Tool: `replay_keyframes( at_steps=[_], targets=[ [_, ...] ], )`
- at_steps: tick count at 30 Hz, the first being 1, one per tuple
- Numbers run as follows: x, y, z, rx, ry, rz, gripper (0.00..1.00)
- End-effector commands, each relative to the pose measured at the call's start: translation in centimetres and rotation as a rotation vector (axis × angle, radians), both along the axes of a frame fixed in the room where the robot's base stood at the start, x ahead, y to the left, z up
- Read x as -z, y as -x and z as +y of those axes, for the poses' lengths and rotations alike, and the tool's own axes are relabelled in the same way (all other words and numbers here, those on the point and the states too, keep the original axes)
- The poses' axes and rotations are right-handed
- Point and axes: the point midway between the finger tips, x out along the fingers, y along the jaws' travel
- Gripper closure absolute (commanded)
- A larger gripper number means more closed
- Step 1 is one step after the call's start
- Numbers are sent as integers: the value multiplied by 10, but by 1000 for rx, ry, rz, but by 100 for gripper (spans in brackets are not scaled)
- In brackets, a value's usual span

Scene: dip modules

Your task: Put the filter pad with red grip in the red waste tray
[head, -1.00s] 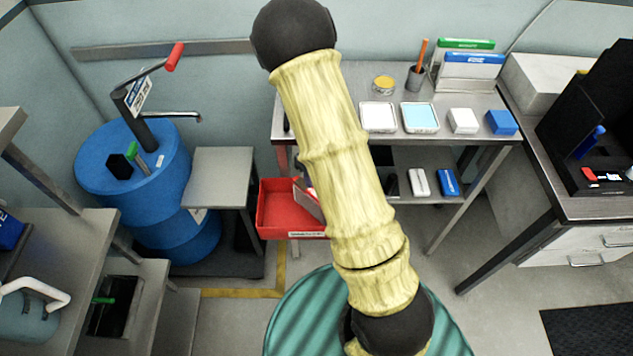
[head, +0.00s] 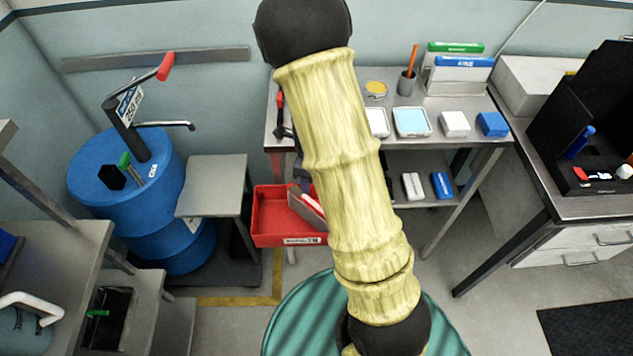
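The red waste tray (head: 262,238) sits low, between the small grey stand and my arm, with a white label on its front. A flat grey piece (head: 303,213) leans in its right part. A white and red piece (head: 313,202) shows beside it, partly behind my arm; it may be the filter pad with red grip, but I cannot tell. My yellow-sleeved arm crosses the middle of the view and hides the tray's right end.
A blue drum (head: 120,190) with a red-handled pump stands left, beside a grey stand (head: 212,175). The back table (head: 455,105) holds white and light-blue trays, boxes and a pencil cup. A red and black item (head: 281,118) shows at its left edge. A dark teal-striped round surface (head: 300,325) lies below.

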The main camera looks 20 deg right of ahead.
Motion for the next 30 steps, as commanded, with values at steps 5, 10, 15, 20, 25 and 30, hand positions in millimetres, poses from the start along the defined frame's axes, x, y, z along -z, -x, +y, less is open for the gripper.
replay_keyframes(
  at_steps=[5, 10, 15, 20, 25, 30],
  targets=[
    [-36, 22, 7, -461, 2, -52, 57],
    [-64, 45, 13, -916, 36, -103, 57],
    [-90, 70, 17, -1375, 102, -145, 57],
    [-110, 94, 19, -1806, 192, -162, 57],
    [-122, 112, 20, -2136, 277, -150, 57],
    [-124, 116, 20, -2223, 298, -141, 57]
  ],
)
